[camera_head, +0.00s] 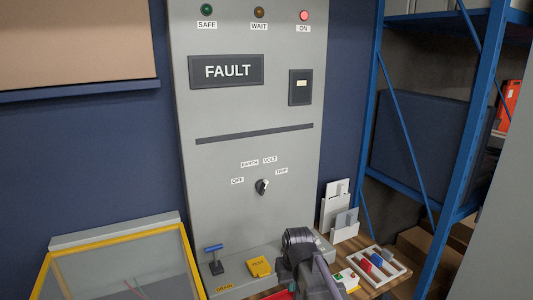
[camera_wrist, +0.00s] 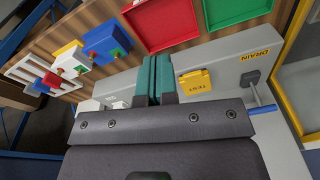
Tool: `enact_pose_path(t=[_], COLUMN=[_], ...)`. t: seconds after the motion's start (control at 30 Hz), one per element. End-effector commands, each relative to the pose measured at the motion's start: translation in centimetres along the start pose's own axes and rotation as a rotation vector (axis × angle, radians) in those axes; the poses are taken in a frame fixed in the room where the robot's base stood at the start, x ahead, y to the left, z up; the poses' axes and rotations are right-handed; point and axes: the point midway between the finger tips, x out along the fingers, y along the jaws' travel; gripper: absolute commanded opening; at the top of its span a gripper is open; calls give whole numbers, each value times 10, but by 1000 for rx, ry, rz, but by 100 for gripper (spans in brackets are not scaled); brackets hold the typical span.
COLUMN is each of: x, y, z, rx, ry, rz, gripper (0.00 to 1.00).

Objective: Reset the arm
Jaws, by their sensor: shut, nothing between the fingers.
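My gripper (camera_wrist: 155,66) shows in the wrist view with its two teal fingers together and nothing between them. It hangs above the grey ledge at the foot of the panel, and I cannot tell its exact height. In the head view a dark part of my arm (camera_head: 299,242) stands in front of the ledge's right side; the fingertips cannot be made out there. The yellow TEST block (camera_wrist: 195,83) lies beside the fingers, to their right in the wrist view, apart from them.
The grey panel (camera_head: 240,135) reads FAULT, with its red ON lamp (camera_head: 304,15) bright. A blue-handled DRAIN lever (camera_head: 214,256) stands on the ledge. Red (camera_wrist: 160,20) and green (camera_wrist: 235,10) trays, a blue box (camera_wrist: 105,42) and a white rack (camera_wrist: 40,70) occupy the wooden surface. A yellow-framed case (camera_head: 115,235) is at left.

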Motion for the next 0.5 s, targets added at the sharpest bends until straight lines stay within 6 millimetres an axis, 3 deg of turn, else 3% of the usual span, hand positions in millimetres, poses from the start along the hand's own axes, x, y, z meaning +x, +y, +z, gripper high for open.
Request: enact_pose_path(t=[0.03, 0.1, 0.2, 0.27, 0.33, 0.5], x=[-6, -11, -16, -17, -18, -17], y=[16, 34, 54, 63, 72, 72], z=[55, 104, 151, 162, 161, 159], rx=[51, 113, 175, 203, 222, 222], ry=[-36, -81, -107, -105, -104, -103], rz=[10, 22, 33, 35, 36, 36], gripper=[0, 0, 0, 0, 0, 0])
